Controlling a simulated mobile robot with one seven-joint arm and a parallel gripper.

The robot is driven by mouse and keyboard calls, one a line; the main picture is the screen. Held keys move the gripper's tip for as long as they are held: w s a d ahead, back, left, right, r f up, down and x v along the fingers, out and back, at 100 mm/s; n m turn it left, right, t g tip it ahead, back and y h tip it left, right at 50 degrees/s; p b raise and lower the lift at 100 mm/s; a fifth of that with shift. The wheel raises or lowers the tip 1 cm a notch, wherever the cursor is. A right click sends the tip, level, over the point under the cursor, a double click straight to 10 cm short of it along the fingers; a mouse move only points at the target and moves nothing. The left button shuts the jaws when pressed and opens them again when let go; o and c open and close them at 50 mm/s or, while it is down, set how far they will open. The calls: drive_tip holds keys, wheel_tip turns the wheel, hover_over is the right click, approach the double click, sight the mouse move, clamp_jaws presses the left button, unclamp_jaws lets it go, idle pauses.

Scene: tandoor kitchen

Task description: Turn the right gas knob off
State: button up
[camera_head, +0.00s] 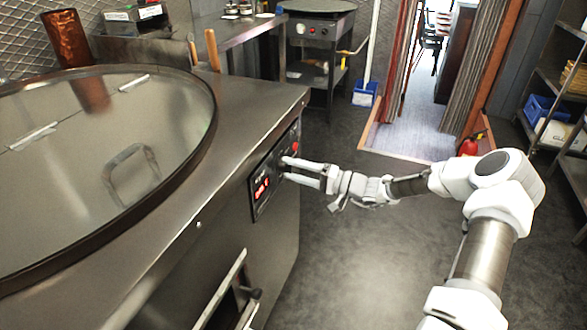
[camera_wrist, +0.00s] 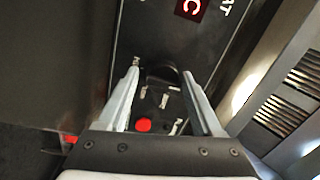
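The black control panel (camera_head: 274,172) is on the front side of the steel tandoor counter, with a lit red display (camera_head: 262,188) and a red button (camera_head: 295,146). My gripper (camera_head: 282,168) reaches it from the right, its fingertips close to the panel face. In the wrist view a dark round knob (camera_wrist: 162,75) sits between the two spread fingertips of my gripper (camera_wrist: 160,70). I cannot tell whether either finger touches it. Its pointer mark is not readable. The red button (camera_wrist: 143,125) shows between the fingers, nearer the palm. I see no second knob clearly.
The round tandoor lid (camera_head: 90,150) with a handle covers the counter top. An open hatch door (camera_head: 222,290) juts out lower on the front. The floor (camera_head: 350,260) right of the counter is clear. A red fire extinguisher (camera_head: 468,147) stands by the doorway.

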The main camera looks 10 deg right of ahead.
drive_tip(key=shift+o, duration=0.8)
drive_tip(key=shift+r, duration=0.1)
drive_tip(key=p+v, duration=0.3)
drive_tip(key=v, duration=1.4)
drive_tip(key=shift+s+d, duration=0.15)
drive_tip(key=shift+s, duration=0.05)
